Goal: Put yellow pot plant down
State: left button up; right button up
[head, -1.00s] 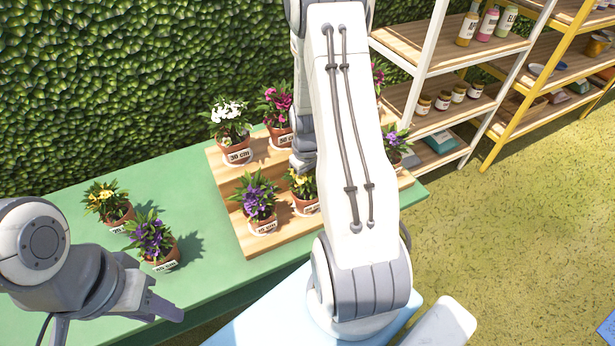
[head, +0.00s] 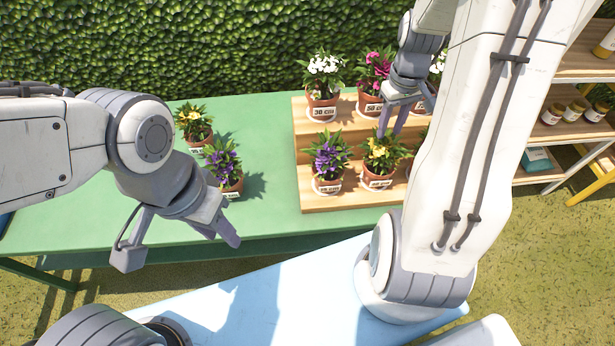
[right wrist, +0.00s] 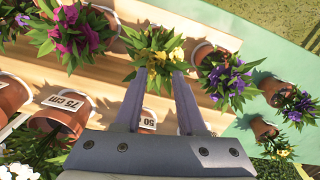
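A yellow pot plant (head: 380,158) stands upright in a terracotta pot on the lower step of the wooden stand. My right gripper (head: 391,132) points down over its back side. In the right wrist view, the fingers (right wrist: 160,74) are apart, with the yellow plant's foliage (right wrist: 157,48) at and beyond their tips. I see no firm contact with the pot. A second yellow pot plant (head: 194,124) stands on the green table at the left. My left gripper (head: 222,228) hangs empty over the table's front edge; its finger gap is not clear.
On the wooden stand (head: 312,203), a purple plant (head: 328,160) stands left of the yellow one, with white (head: 322,75) and pink (head: 374,72) plants above. Another purple plant (head: 224,168) is on the green table (head: 110,222). Shelves with jars stand at the right.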

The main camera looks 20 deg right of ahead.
jog(key=s+a+r+n, duration=0.1)
jog(key=a+r+n, duration=0.1)
jog(key=a, duration=0.7)
jog(key=s+a+r+n, duration=0.1)
jog(key=a+r+n, duration=0.15)
jog(key=a, duration=0.65)
jog(key=s+a+r+n+y, duration=0.1)
jog(key=s+a+r+n, duration=0.2)
jog(key=s+a, duration=0.9)
jog(key=shift+s, duration=1.2)
jog(key=shift+a, duration=0.1)
